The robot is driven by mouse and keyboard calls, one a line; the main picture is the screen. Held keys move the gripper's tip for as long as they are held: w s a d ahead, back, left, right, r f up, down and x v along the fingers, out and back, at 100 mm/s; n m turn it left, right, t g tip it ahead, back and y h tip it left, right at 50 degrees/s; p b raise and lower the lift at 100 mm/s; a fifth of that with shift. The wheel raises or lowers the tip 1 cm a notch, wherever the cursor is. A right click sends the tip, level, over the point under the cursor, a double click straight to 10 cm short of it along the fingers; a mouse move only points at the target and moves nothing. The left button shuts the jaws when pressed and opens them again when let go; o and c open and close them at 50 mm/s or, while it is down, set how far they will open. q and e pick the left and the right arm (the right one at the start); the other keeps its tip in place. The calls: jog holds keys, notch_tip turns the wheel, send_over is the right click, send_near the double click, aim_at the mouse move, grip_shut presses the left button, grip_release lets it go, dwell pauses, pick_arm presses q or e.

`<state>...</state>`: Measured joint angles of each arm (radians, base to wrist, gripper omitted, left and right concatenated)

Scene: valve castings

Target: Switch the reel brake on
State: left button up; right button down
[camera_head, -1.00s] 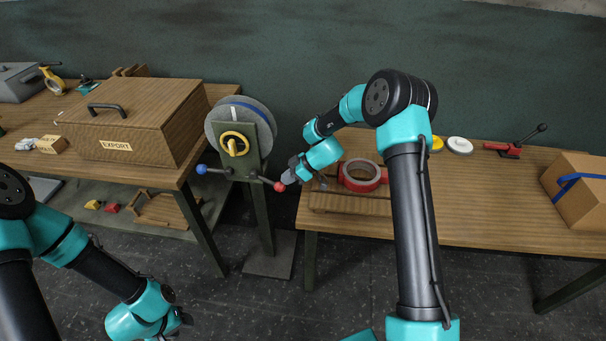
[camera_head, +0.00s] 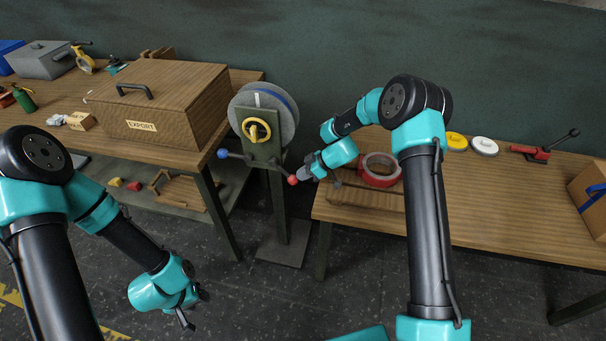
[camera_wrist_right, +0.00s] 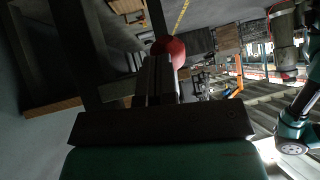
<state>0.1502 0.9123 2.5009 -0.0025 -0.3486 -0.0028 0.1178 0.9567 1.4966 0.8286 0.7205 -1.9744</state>
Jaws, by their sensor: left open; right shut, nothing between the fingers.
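The cable reel (camera_head: 264,112) is a grey disc with a blue band on a dark green stand, with a yellow ring handle (camera_head: 257,130) in front. Below it a thin crossbar has a blue knob (camera_head: 222,154) at its left end and a red knob (camera_head: 293,180) at its right end. The bar slopes down to the right. My right gripper (camera_head: 303,175) is shut and empty, its tips at the red knob. In the right wrist view the red knob (camera_wrist_right: 169,46) is just beyond the fingers (camera_wrist_right: 160,80); contact is unclear. My left gripper (camera_head: 187,322) is open, low over the floor.
A wooden EXPORT box (camera_head: 150,105) stands on the left bench. On the right bench are a red tape roll (camera_head: 380,172), yellow and white discs (camera_head: 484,146), a red lever clamp (camera_head: 530,153) and a cardboard box (camera_head: 590,196).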

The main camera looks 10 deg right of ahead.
jog(key=shift+d, duration=0.1)
jog(key=s+d+r, duration=0.2)
jog(key=d+r, duration=0.4)
jog(key=d, duration=0.6)
jog(key=shift+s, duration=0.2)
jog(key=shift+f, duration=0.1)
